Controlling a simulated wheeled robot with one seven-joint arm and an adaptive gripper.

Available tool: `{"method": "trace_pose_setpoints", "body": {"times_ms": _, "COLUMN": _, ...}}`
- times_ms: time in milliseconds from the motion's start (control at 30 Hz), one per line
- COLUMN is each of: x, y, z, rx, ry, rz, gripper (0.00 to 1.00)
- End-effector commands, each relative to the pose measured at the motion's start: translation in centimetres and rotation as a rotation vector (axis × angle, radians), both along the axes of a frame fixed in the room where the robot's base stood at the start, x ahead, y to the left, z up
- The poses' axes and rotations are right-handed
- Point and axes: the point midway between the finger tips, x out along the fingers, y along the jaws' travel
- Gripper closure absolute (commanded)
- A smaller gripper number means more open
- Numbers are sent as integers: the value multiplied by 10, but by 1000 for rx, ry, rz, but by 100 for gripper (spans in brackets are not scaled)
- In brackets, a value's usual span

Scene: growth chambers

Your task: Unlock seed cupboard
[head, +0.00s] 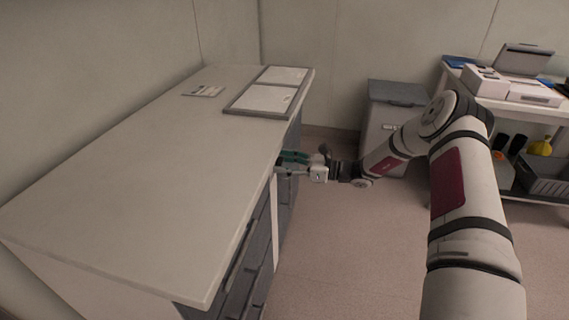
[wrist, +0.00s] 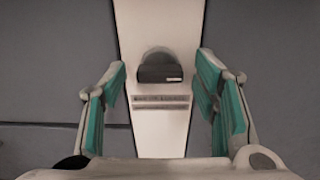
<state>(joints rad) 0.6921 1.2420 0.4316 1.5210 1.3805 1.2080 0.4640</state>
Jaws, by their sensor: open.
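The cupboard is a long grey-fronted unit with a pale top (head: 150,160), on the left in the head view. In the wrist view a white upright strip (wrist: 160,25) runs between grey front panels (wrist: 55,60). A dark rounded knob or lock piece (wrist: 160,68) with a small pale label sits on the strip, above a narrow marked plate (wrist: 160,101). My gripper (head: 287,162) is at the cupboard's front, just below the top's edge. Its green-padded fingers (wrist: 162,80) are open, one on each side of the knob in the picture. I cannot tell whether they touch anything.
A grey-framed white panel (head: 270,92) and a small card (head: 203,91) lie on the top. A grey bin (head: 385,125) stands behind my arm. A cart (head: 518,112) with equipment stands at the right. The floor (head: 355,265) before the cupboard is clear.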

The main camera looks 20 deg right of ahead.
Motion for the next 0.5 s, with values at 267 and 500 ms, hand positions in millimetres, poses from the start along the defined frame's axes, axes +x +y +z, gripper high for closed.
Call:
{"method": "trace_pose_setpoints", "body": {"times_ms": 267, "x": -18, "y": -33, "z": 0, "rx": 0, "ry": 1, "rz": -5, "gripper": 45}}
{"method": "trace_pose_setpoints", "body": {"times_ms": 500, "x": -42, "y": -75, "z": -1, "rx": -1, "ry": 1, "rz": -4, "gripper": 45}}
